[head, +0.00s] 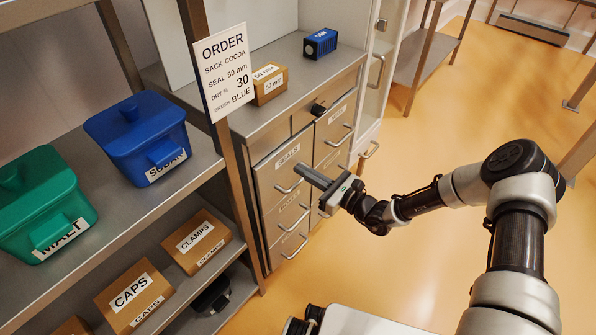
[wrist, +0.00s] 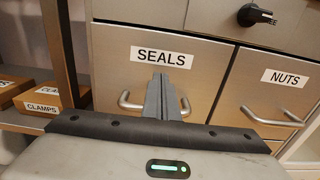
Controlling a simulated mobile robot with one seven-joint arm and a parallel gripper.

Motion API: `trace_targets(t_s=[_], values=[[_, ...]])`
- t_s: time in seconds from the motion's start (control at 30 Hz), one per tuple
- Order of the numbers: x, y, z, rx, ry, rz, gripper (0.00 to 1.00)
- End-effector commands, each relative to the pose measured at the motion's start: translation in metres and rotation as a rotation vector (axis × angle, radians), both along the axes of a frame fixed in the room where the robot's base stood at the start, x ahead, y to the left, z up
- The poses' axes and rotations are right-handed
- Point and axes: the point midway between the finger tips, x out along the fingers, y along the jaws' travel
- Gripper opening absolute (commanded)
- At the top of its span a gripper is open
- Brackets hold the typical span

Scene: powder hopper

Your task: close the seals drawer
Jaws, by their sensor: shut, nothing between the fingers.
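The seals drawer (head: 263,176) is the upper left drawer of the grey cabinet and carries a white SEALS label. In the wrist view its front (wrist: 112,65) fills the middle, with a metal bar handle (wrist: 125,101) below the label. The front looks about flush with the fronts beside it; I cannot tell whether a small gap is left. My gripper (head: 309,173) is shut and empty, its fingers pointing at this front.
The nuts drawer (wrist: 279,92) is right of the seals drawer, with a black knob (wrist: 254,15) above. A shelf post (head: 228,150) with an order sign (head: 223,72) stands left of the cabinet. Boxes (head: 200,240) and bins (head: 140,140) fill the shelves. Floor (head: 430,120) to the right is clear.

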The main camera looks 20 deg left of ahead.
Motion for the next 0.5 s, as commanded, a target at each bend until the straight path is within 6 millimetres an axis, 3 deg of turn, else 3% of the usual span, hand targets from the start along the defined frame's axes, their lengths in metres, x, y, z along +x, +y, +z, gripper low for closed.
trace_targets(t_s=[0.3,0.5], values=[[-0.022,-0.07,0.001,-0.002,0.003,-0.001,0.0],[-0.032,-0.095,0.0,-0.001,0.003,0.0,0.0]])
